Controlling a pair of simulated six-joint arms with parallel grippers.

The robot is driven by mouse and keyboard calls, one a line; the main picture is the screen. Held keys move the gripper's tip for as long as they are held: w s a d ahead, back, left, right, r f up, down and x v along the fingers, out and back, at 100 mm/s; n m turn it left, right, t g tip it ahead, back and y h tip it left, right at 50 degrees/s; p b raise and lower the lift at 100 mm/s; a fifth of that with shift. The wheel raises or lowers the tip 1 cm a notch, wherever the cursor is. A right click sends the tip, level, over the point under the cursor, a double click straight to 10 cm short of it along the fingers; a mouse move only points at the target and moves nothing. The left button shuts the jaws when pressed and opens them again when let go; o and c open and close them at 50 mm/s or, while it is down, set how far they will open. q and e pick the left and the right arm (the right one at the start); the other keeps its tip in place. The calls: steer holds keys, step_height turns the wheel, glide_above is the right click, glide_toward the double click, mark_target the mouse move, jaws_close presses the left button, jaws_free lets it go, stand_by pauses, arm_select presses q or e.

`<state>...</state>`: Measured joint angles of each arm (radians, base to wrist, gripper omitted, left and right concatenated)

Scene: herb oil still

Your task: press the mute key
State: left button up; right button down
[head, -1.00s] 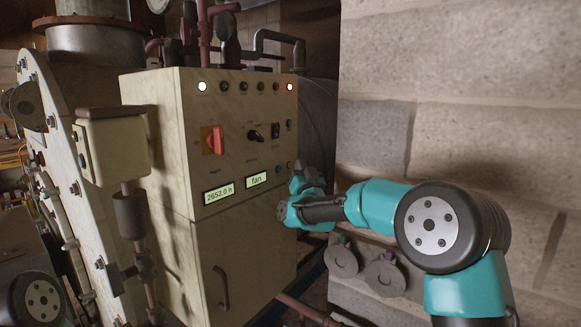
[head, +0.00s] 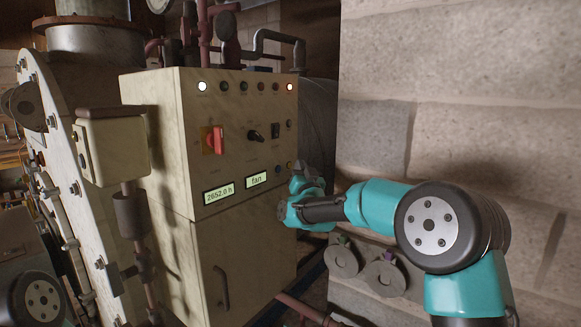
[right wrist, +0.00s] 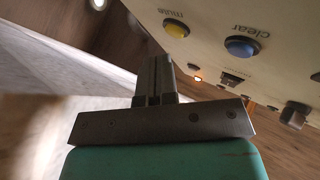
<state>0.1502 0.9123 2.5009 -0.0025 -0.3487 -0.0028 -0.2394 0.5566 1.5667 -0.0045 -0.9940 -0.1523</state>
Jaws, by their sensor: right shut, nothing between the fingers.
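The mute key is a round yellow button (right wrist: 176,28) on the cream control panel, with the word "mute" beside it in the right wrist view. In the head view it is a small spot (head: 289,165) at the panel's right edge, close to my gripper. My right gripper (right wrist: 157,62) is shut and empty. Its fingertips are just below and left of the yellow key in the right wrist view, and a gap shows between them. In the head view the gripper (head: 299,172) is beside the panel's right edge. My left gripper is not in view.
A blue "clear" button (right wrist: 241,47) is beside the yellow one. The cabinet (head: 240,250) carries a red switch (head: 214,140), a black knob (head: 256,136), lamps and two displays. A block wall (head: 460,110) stands to the right, behind my right arm.

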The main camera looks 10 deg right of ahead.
steer(key=shift+w+a, duration=0.1)
steer(key=shift+w+a, duration=0.15)
steer(key=shift+w, duration=0.1)
steer(key=shift+w+a, duration=0.25)
stand_by(0.9)
stand_by(0.3)
steer(key=shift+s+d, duration=0.5)
steer(key=shift+s, duration=0.1)
steer(key=shift+s+d, duration=1.65)
steer(key=shift+s, duration=0.25)
